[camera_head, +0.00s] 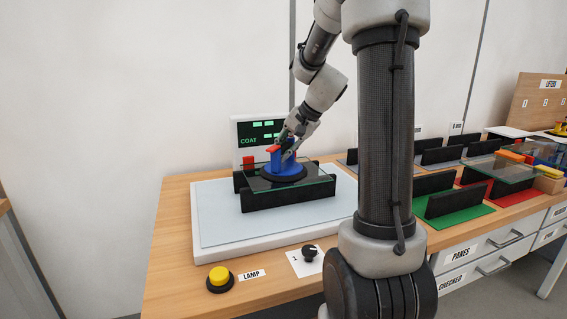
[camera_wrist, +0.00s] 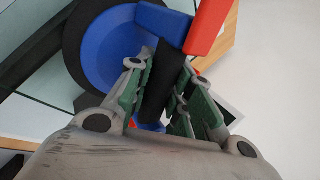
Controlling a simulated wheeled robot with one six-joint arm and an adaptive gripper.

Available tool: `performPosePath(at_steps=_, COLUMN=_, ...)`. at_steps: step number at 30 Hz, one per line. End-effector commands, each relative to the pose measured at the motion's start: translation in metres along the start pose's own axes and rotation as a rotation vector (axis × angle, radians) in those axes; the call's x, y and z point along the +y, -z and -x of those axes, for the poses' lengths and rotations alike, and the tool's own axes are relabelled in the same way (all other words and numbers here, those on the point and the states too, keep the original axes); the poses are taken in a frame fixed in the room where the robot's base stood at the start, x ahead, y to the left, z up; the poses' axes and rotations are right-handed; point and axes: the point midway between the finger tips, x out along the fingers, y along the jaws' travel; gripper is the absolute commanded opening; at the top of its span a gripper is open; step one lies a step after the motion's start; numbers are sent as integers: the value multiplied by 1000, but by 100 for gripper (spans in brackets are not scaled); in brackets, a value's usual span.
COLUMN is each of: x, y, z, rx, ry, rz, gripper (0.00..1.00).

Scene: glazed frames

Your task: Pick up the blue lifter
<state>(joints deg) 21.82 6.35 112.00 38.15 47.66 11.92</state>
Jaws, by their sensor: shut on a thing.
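The blue lifter (camera_head: 284,164) has a blue body, a black round base and a red lever. It stands upright on a glass pane (camera_head: 318,178) that rests across black supports on the white coating station. My gripper (camera_head: 289,146) is at the top of the lifter. In the wrist view the blue lifter (camera_wrist: 103,50) lies just beyond the fingers, with its red lever (camera_wrist: 208,25) at top right. My gripper (camera_wrist: 160,95) is shut on its black handle (camera_wrist: 163,80). The lifter's base appears to touch the pane.
A display reading COAT (camera_head: 259,131) stands behind the pane. A yellow lamp button (camera_head: 219,277) and a black knob (camera_head: 310,252) sit at the front. Right of my column are black racks, a green mat (camera_head: 460,217), a red mat (camera_head: 513,195) and another pane (camera_head: 497,170).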

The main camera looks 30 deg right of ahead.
Motion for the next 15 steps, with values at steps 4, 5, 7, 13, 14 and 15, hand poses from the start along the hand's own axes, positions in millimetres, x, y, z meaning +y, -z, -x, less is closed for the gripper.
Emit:
performPosePath(at_steps=4, x=-2, y=1, z=2, rx=2, ry=2, rz=1, gripper=0)
performPosePath(at_steps=5, x=-2, y=1, z=3, rx=3, ry=2, rz=2, gripper=0)
performPosePath(at_steps=7, x=-6, y=1, z=7, rx=4, ry=3, rz=2, gripper=0)
performPosePath(at_steps=13, x=-25, y=1, z=35, rx=5, ry=5, rz=3, gripper=0)
performPosePath(at_steps=14, x=-28, y=1, z=40, rx=5, ry=5, rz=4, gripper=0)
performPosePath(at_steps=15, x=-32, y=1, z=46, rx=5, ry=4, rz=4, gripper=0)
